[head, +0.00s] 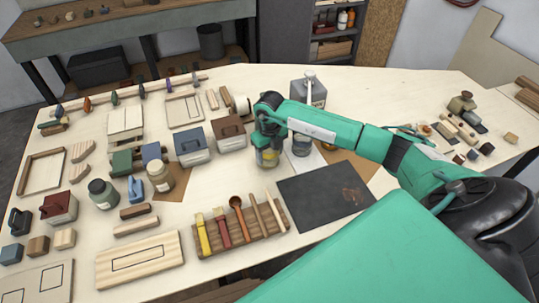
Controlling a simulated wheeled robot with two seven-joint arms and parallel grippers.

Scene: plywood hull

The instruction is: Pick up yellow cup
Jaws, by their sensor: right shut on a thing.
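The yellow cup (267,158) is near the middle of the plywood table, directly below my right gripper (268,146). My right arm comes in from the right, and its gripper points down and is shut on the cup. The gripper hides the cup's upper part. I cannot tell whether the cup's base touches the table. My left gripper is out of view.
A dark mat (325,196) and a wooden rack (241,232) with several tools lie nearer. Bare table shows between cup and rack.

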